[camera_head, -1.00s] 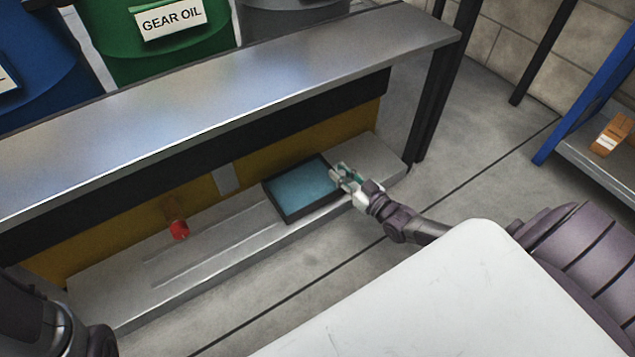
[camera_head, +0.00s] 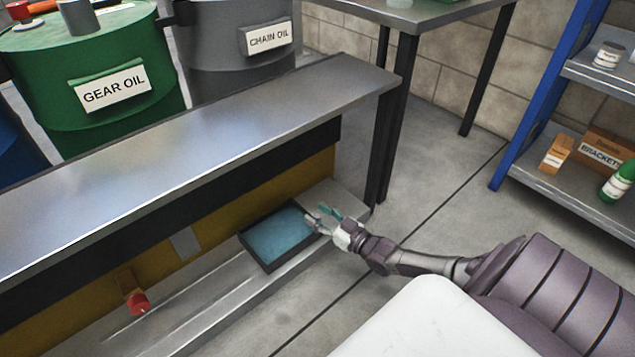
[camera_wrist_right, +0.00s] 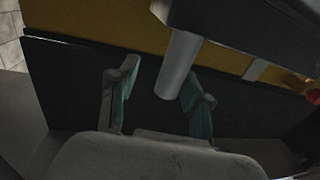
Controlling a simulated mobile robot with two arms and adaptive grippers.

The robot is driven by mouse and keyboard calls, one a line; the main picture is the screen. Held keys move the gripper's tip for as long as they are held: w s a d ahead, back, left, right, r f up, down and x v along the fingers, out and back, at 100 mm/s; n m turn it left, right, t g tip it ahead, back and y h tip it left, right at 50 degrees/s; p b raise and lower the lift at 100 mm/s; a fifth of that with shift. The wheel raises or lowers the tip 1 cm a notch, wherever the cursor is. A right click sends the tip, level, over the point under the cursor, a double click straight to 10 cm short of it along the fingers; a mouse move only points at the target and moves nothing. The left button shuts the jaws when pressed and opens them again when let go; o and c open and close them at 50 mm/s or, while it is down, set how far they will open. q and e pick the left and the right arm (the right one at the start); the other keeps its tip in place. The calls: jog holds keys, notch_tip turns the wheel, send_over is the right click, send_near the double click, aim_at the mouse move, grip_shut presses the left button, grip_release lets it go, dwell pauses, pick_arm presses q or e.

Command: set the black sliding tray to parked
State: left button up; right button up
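The black sliding tray (camera_head: 262,268), with a blue inside, sits at the right end of the grooved grey ledge (camera_head: 190,313) under the metal bench. My right gripper (camera_head: 323,217) is at the tray's right end, with its fingers spread. I cannot tell whether it touches the tray. In the right wrist view, the teal-padded fingers (camera_wrist_right: 157,98) are apart. My left gripper is out of view.
A red knob (camera_head: 138,303) on an orange bracket is at the ledge's left. The metal bench top (camera_head: 200,160) overhangs the ledge. A dark table leg (camera_head: 391,120) stands close behind my right gripper. Shelves (camera_head: 570,195) are at the right. The floor in front is clear.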

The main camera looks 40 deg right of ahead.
jog(key=shift+a, duration=0.15)
jog(key=shift+s, duration=0.3)
jog(key=s+d, duration=0.2)
jog(key=s, duration=0.9)
jog(key=shift+d, duration=0.2)
jog(key=shift+s, duration=0.1)
